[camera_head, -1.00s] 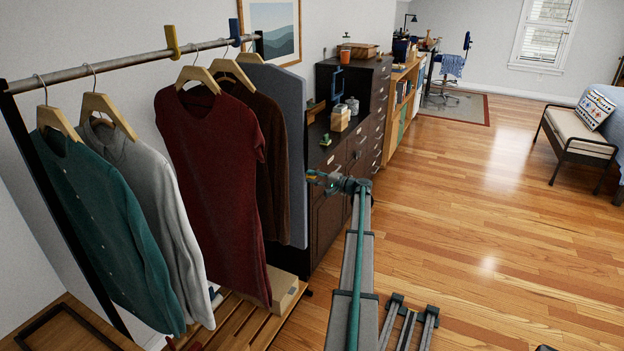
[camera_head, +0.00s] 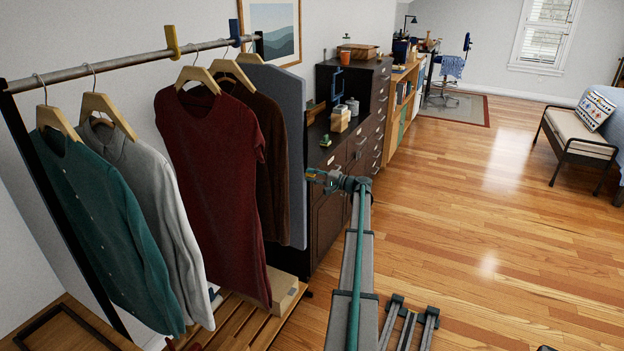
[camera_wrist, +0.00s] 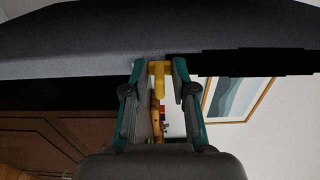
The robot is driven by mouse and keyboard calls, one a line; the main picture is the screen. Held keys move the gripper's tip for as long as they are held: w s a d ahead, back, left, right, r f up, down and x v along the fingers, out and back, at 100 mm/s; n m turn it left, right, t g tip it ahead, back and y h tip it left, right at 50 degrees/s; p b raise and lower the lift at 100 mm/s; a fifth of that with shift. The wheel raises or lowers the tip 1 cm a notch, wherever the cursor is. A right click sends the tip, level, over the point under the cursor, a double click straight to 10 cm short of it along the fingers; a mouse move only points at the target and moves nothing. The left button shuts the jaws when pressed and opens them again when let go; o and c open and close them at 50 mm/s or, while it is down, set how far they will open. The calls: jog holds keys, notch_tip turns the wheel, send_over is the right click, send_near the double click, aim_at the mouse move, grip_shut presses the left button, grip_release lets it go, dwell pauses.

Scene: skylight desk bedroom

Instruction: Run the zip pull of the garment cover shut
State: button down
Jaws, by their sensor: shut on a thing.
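The garment cover (camera_head: 291,150) is a blue-grey bag hanging at the far end of the clothes rail. In the wrist view its grey cloth (camera_wrist: 90,58) spans the top. My gripper (camera_head: 311,175) is at the cover's right edge, partway down. In the wrist view my gripper (camera_wrist: 160,68) is shut on the yellow zip pull (camera_wrist: 159,84), which sits between the two teal fingertips, close against the cover. A black strip with a stepped edge (camera_wrist: 240,62) runs right from the pull; I cannot tell if it is the zip's opening.
A dark red dress (camera_head: 208,160), a grey shirt (camera_head: 150,170) and a teal cardigan (camera_head: 100,225) hang on the rail (camera_head: 120,66). A dark dresser (camera_head: 335,215) stands behind my gripper.

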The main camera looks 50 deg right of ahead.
aim_at(305, 120)
jog(key=shift+r+p, duration=0.4)
jog(key=shift+r, duration=2.15)
jog(key=shift+r, duration=3)
jog(key=shift+r+p, duration=0.1)
jog(key=shift+p, duration=0.2)
jog(key=shift+r+p, duration=0.6)
jog(key=shift+r, duration=2.4)
jog(key=shift+r+p, duration=0.45)
jog(key=shift+r, duration=2.6)
